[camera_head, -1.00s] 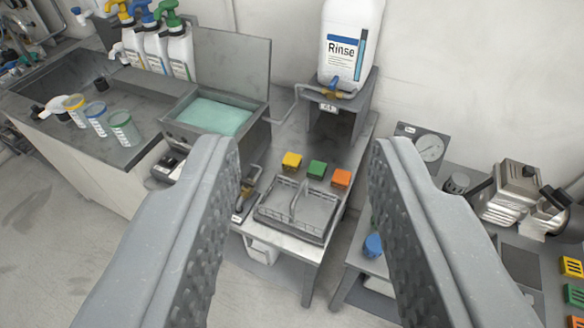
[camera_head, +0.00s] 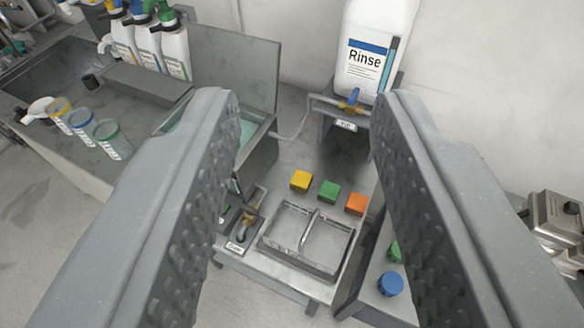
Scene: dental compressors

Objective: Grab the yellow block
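The yellow block (camera_head: 301,181) sits on the grey bench top, at the left end of a short row with a green block (camera_head: 329,192) and an orange block (camera_head: 356,203). My gripper (camera_head: 305,95) is open and empty, with one wide textured finger at each side of the picture. The yellow block shows in the gap between the fingers, farther off than the fingertips. Nothing touches it except the bench and it is fully visible.
A wire basket (camera_head: 266,242) with a handle stands in front of the blocks. A Rinse jug (camera_head: 372,55) stands on a raised shelf behind them. An open-lidded bath (camera_head: 250,128) is at left. A blue-capped item (camera_head: 391,284) is at lower right.

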